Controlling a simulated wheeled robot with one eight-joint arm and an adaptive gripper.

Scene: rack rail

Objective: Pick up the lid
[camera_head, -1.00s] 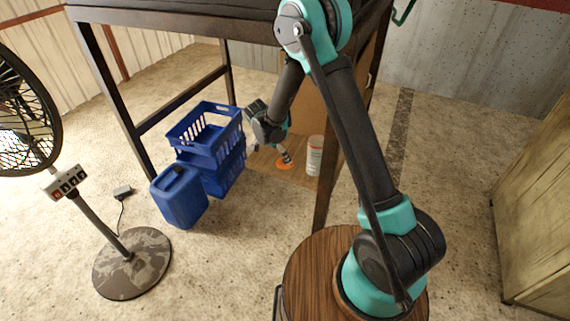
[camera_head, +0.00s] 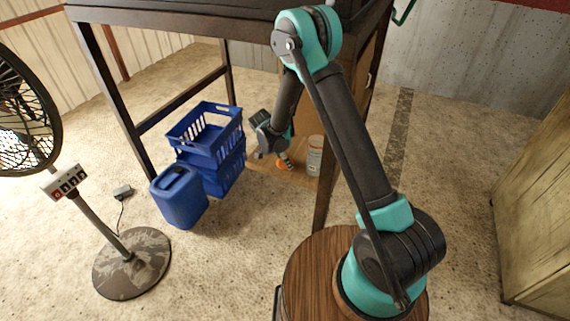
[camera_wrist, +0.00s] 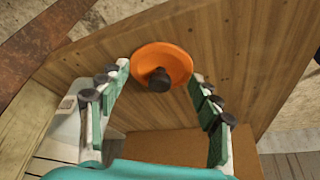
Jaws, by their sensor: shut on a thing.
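The lid (camera_wrist: 180,58) is a round orange disc with a dark knob, seen in the wrist view between my fingertips. My gripper (camera_wrist: 159,72) is shut on the lid, with one finger at each side of its rim. In the head view the lid (camera_head: 282,166) is a small orange patch under my gripper (camera_head: 284,157), low over the wooden board beneath the table. My fingers partly hide it there. I cannot tell whether the lid still touches the board.
A white container (camera_head: 315,156) stands just right of my gripper. Stacked blue baskets (camera_head: 211,158) and a blue jerrycan (camera_head: 179,197) are to the left. The dark table (camera_head: 130,120) has legs around this space. A fan stand (camera_head: 131,264) is at far left.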

